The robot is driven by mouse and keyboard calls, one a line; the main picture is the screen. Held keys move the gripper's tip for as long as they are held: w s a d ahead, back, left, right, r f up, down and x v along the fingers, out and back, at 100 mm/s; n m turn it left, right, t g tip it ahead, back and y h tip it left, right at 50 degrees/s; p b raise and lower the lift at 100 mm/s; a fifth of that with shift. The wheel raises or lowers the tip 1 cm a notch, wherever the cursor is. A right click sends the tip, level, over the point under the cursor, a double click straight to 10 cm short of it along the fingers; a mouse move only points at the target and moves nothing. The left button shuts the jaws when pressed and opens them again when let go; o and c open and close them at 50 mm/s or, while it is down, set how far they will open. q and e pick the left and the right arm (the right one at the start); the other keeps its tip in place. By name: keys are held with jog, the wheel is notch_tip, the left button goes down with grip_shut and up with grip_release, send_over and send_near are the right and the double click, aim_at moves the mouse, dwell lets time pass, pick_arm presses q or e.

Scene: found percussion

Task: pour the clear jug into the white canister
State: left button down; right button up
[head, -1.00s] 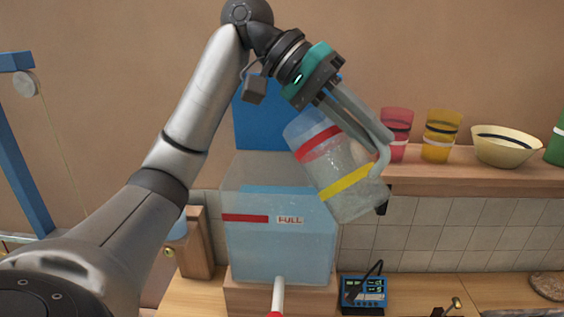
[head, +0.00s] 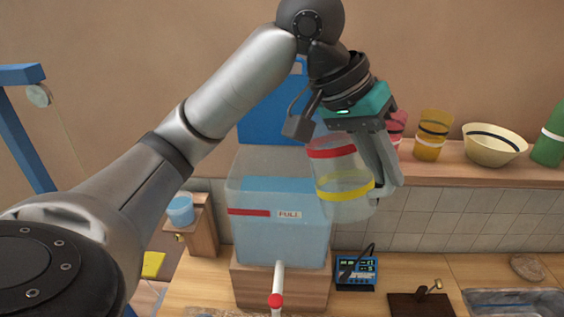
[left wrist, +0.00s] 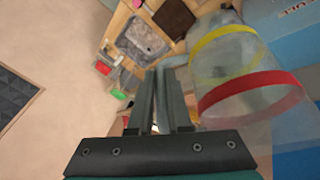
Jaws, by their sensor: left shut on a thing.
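The clear jug (head: 337,172) has a red band near its top and a yellow band lower down. My left gripper (head: 386,188) is shut on the jug's handle side and holds it nearly upright in the air. The jug is beside the upper right of a clear tank, overlapping its edge in the head view. In the left wrist view the jug (left wrist: 235,62) lies right of the fingers (left wrist: 165,78); it looks mostly empty, but I cannot tell for sure. I cannot make out a white canister. My right gripper is not in view.
Red (head: 395,124) and yellow (head: 430,150) cups and a cream bowl (head: 495,146) stand on the shelf. A blue meter (head: 356,273) and a sink (head: 515,302) are below.

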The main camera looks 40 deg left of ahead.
pick_arm(q)
jog(key=shift+s+d+f+m+t+y, duration=0.15)
jog(key=shift+d+f+y, duration=0.25)
jog(key=shift+y, duration=0.35)
jog(key=shift+w+d+f+m+t+y, duration=0.1)
jog(key=shift+d+f+m+y, duration=0.1)
jog(key=shift+d+f+y, duration=0.4)
jog(key=shift+s+d+f+m+t+y, duration=0.15)
jog(key=shift+d+f+y, duration=0.1)
jog(key=shift+y, duration=0.6)
jog(key=shift+w, duration=0.1)
